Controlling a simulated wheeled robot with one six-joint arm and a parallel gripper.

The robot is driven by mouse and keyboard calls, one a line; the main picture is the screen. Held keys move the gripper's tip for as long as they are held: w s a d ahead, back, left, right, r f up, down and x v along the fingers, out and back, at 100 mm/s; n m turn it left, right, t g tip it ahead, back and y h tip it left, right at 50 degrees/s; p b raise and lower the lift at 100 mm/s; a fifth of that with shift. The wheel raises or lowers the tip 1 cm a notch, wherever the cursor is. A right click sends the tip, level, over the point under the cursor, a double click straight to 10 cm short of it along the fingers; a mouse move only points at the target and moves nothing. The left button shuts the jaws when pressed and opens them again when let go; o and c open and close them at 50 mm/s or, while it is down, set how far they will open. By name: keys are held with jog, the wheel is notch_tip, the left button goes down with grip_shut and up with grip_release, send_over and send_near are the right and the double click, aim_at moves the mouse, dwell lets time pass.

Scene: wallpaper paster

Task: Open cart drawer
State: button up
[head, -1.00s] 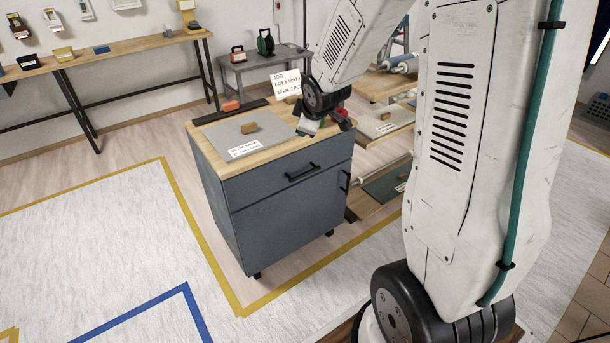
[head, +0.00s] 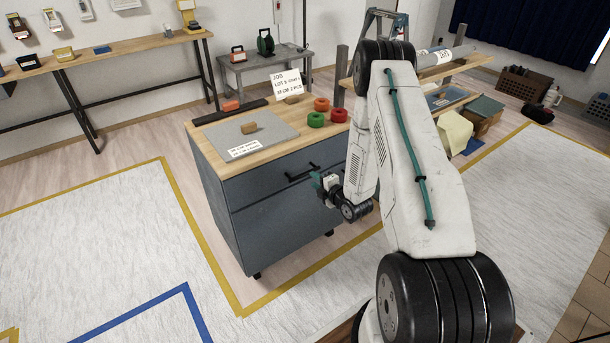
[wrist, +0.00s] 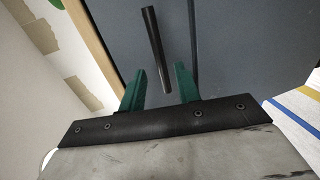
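The dark grey cart (head: 265,225) has a wooden top and a drawer front (head: 255,184) that sits flush above a larger lower front. A black bar handle (head: 300,173) is on the drawer, and it also shows in the wrist view (wrist: 154,40). My gripper (head: 317,180) is just in front of the drawer, at the right part of the handle. In the wrist view my gripper (wrist: 160,68) has its green fingers apart, with the handle's near end lined up between them. I cannot tell whether the fingers touch the handle.
A shelf rack (head: 455,68) stands behind on the right. The floor in front of the cart is clear.

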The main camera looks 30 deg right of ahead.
aim_at(305, 174)
jog(key=x, duration=0.7)
jog(key=shift+w, duration=0.2)
grip_shut()
